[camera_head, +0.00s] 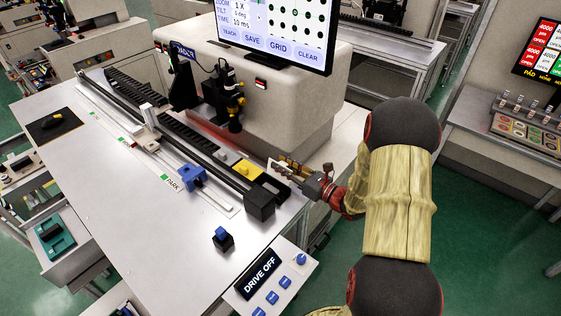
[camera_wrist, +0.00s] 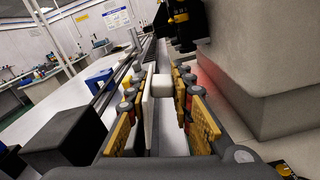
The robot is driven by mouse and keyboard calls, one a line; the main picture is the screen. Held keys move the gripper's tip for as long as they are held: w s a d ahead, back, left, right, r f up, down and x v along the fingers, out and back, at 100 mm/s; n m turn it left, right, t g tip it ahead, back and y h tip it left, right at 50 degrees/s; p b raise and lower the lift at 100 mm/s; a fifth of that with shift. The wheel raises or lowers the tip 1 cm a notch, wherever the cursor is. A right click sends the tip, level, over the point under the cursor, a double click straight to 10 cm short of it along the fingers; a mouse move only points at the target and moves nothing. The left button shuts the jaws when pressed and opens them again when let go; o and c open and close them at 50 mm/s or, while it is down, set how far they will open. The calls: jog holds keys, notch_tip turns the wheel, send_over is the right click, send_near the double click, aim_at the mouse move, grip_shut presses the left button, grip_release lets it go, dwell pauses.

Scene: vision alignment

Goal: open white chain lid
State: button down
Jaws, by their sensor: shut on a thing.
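My gripper (camera_head: 287,168) reaches in from the right, beside the black chain track at the front of the machine. In the wrist view, its yellow-padded fingers (camera_wrist: 163,88) are closed around a white piece, which I take to be the white chain lid (camera_wrist: 166,86). The lid is a small white block between the fingertips, with a thin upright white plate beside the left finger. The fingers hide part of it. In the head view, only a small pale bit shows at the fingertips, so whether the lid is raised cannot be told.
A black end block (camera_head: 261,203) stands just left of my gripper, with a yellow block (camera_head: 246,169) behind it. A blue clamp (camera_head: 193,178) sits on the rail. The beige machine housing (camera_head: 293,118) rises close behind. The white table (camera_head: 125,200) is clear at front left.

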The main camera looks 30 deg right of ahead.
jog(key=shift+d, duration=0.1)
jog(key=c, duration=1.6)
grip_release()
jog(key=shift+c, duration=0.2)
jog(key=v, duration=1.2)
